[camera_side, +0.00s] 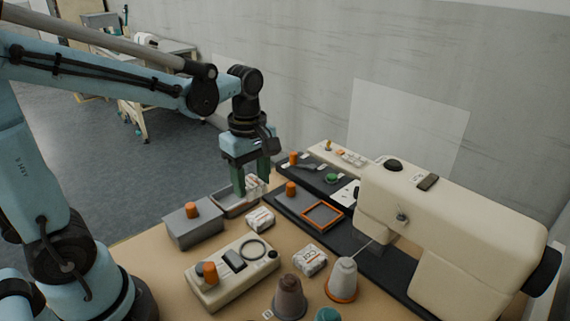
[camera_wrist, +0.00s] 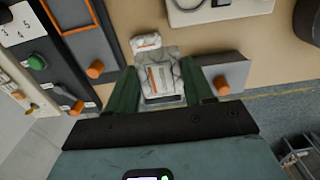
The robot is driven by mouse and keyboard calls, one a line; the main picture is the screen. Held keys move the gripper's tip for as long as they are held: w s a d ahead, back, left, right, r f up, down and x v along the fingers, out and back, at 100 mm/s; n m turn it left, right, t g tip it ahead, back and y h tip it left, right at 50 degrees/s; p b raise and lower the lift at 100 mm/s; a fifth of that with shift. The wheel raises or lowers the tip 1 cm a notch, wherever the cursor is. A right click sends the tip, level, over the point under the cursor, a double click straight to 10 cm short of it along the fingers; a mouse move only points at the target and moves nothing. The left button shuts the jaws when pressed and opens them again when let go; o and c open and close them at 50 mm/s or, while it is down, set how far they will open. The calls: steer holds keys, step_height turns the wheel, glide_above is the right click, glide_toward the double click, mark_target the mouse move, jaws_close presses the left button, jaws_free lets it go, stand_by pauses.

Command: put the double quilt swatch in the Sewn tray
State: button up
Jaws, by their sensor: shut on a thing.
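My gripper (camera_side: 252,190) points down over a shallow grey tray (camera_side: 226,206) at the back left of the table. It is shut on a pale quilted swatch (camera_side: 255,181), mostly hidden by the fingers in the side view. In the wrist view my gripper (camera_wrist: 162,92) has its green fingers on either side of the pale swatch (camera_wrist: 160,80), which shows orange lines. I cannot tell whether the swatch touches the tray floor. No Sewn label is readable. Another pale swatch (camera_side: 260,219) lies on the table in front of the tray and shows in the wrist view (camera_wrist: 146,42).
A grey box with an orange knob (camera_side: 193,227) stands left of the tray. A cream control unit (camera_side: 228,275), a further pale bundle (camera_side: 310,260) and thread cones (camera_side: 289,297) stand nearer. A large cream sewing machine (camera_side: 445,225) and dark panels (camera_side: 290,205) fill the right.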

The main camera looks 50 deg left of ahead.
glide_above(236, 203)
step_height(236, 203, down, 6)
steer(key=shift+f, duration=2.25)
steer(key=shift+f, duration=0.1)
steer(key=o, duration=0.8)
steer(key=shift+o, duration=0.2)
